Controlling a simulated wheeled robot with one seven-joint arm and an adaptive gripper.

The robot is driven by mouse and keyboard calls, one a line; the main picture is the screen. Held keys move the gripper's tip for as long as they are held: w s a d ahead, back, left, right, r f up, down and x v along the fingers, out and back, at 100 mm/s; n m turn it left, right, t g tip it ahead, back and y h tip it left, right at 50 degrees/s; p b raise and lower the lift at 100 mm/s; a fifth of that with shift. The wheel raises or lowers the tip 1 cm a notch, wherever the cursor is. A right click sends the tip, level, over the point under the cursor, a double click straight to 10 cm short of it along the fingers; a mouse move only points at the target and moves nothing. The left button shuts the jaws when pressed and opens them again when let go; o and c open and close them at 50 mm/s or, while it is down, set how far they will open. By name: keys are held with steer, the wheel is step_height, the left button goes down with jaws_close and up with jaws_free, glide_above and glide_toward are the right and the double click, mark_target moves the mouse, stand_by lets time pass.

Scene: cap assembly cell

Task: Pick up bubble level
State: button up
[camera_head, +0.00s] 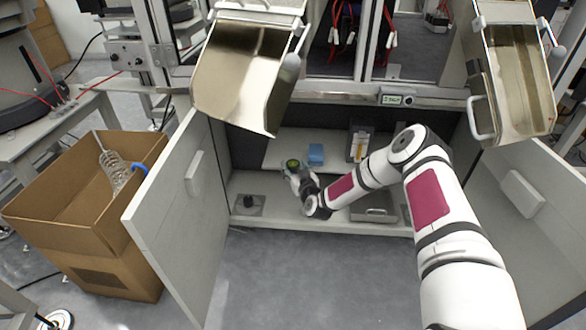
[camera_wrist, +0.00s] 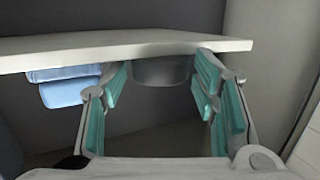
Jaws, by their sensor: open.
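The bubble level seems to be the small round thing with a green top (camera_head: 292,164) on the cabinet's inner shelf in the head view. In the wrist view, which looks upside down, a grey round body (camera_wrist: 162,71) rests against the pale shelf (camera_wrist: 130,46) between my fingertips. My gripper (camera_head: 297,174) reaches into the cabinet at the level; the wrist view shows it open (camera_wrist: 161,84), with teal pads on both sides of the grey body. A gap shows on each side near the tips. Whether a pad touches it, I cannot tell.
A blue block (camera_head: 316,153) lies on the shelf beside the level; it also shows in the wrist view (camera_wrist: 62,88). A bottle-like item (camera_head: 359,143) stands farther right. The open cabinet doors (camera_head: 175,215) flank my arm. A cardboard box (camera_head: 110,255) stands left.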

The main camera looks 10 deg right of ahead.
steer(key=shift+c, duration=0.3)
steer(key=c, duration=0.9)
steer(key=shift+o, duration=0.2)
steer(key=shift+r, duration=0.1)
